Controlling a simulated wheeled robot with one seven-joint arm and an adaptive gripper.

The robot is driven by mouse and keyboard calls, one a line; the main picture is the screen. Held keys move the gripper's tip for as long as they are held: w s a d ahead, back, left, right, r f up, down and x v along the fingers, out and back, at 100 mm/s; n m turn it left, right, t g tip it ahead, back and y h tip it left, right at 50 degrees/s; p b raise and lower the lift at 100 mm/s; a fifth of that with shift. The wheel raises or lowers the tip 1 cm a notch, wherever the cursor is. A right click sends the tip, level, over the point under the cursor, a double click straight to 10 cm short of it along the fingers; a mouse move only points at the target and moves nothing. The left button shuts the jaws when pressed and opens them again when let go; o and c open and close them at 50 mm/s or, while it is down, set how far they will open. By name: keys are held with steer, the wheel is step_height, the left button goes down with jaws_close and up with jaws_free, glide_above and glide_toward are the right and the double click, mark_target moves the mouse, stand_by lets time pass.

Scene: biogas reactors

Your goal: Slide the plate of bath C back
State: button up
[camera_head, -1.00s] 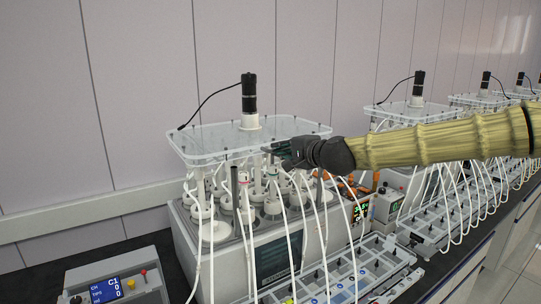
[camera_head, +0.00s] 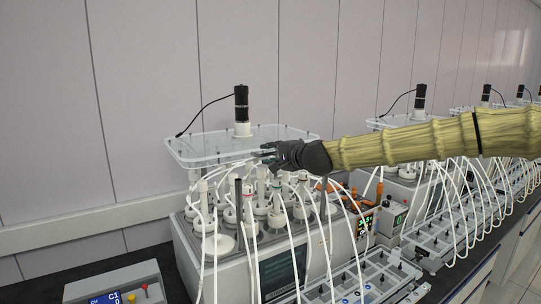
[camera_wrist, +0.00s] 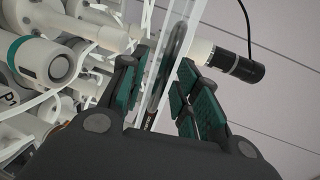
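The clear plate (camera_head: 215,149) lies over the nearest bath (camera_head: 300,262), with a black motor (camera_head: 241,104) standing on it. A control box in front reads C1. My gripper (camera_head: 268,153) is at the plate's front right edge. The motor also shows there, to the right (camera_wrist: 235,63). Finger contact is partly hidden by the fingers themselves. White bottles with tubes (camera_head: 222,243) stand in the bath under the plate.
The control box (camera_head: 118,290) is at the lower left. A tray of valves with white tubes (camera_head: 370,280) lies in front of the bath. More baths with plates (camera_head: 400,120) line the bench to the right. The wall (camera_head: 140,90) is behind.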

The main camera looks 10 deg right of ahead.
steer(key=shift+a, duration=0.1)
steer(key=v, duration=1.2)
steer(key=shift+f, duration=0.1)
stand_by(0.3)
